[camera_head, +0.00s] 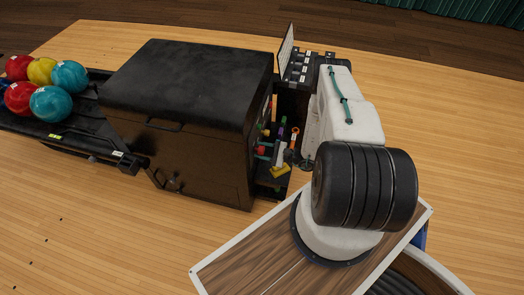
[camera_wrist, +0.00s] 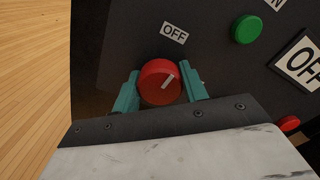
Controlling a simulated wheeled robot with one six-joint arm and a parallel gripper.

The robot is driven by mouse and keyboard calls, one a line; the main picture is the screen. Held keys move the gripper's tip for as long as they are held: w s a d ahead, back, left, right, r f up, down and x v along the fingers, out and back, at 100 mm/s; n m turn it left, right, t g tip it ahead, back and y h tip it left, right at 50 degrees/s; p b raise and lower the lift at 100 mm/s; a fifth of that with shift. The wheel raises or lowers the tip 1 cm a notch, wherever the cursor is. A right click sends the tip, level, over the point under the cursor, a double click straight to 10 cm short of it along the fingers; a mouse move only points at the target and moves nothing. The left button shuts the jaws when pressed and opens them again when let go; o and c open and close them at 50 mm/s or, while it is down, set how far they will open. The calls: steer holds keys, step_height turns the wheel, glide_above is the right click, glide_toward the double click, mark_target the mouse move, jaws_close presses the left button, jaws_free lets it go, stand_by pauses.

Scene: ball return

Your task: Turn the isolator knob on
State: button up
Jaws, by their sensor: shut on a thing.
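The isolator knob is a round red knob (camera_wrist: 153,90) on a dark panel (camera_wrist: 207,68) in the wrist view. A white pointer line on its face slants toward the upper right. An OFF label (camera_wrist: 174,33) sits above it and slightly right. My gripper (camera_wrist: 160,88) has a teal finger on each side of the knob and is shut on it.
A green button (camera_wrist: 246,29), a red button (camera_wrist: 289,123) and a large OFF sign (camera_wrist: 300,62) are right of the knob. The dark machine (camera_head: 205,160) stands on a wooden floor. A ball rack (camera_head: 90,130) with several balls is at left.

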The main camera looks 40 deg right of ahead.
steer(key=m, duration=0.8)
steer(key=shift+m, duration=0.4)
steer(key=m, duration=0.4)
steer(key=shift+d+m, duration=0.1)
steer(key=shift+m, duration=1.7)
steer(key=o, duration=1)
steer(key=v, duration=0.7)
steer(key=shift+s+d, duration=0.25)
steer(key=shift+s, duration=0.05)
